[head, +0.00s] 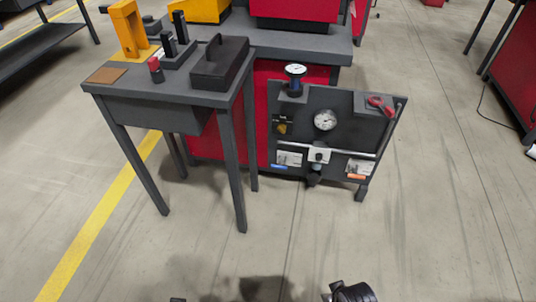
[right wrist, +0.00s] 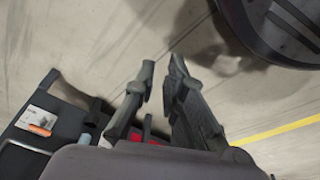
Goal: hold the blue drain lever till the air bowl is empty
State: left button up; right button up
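The grey panel (head: 350,105) stands right of the table, with a round gauge (head: 325,120) in its middle. A white block (head: 319,155) sits low on it, with a dark part (head: 314,180) below that may be the air bowl. A small blue strip (head: 279,166) shows under the left label; I cannot make out a blue lever for sure. My right gripper (right wrist: 162,68) is open and empty in the right wrist view, away from the panel. Only a dark sliver at the head view's bottom edge may be my left gripper (head: 178,299).
A grey table (head: 165,95) with a black lidded box (head: 220,62) stands left of the panel. The floor in front is clear.

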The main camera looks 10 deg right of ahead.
aim_at(280, 166)
jog(key=i+j, duration=0.2)
jog(key=j, duration=0.15)
jog(key=i+j+z, duration=0.1)
jog(key=i+j, duration=0.15)
jog(key=j, duration=0.15)
jog(key=i+j, duration=0.2)
jog(key=j, duration=0.15)
jog(key=i+j, duration=0.2)
jog(key=j, duration=0.2)
jog(key=z, duration=0.05)
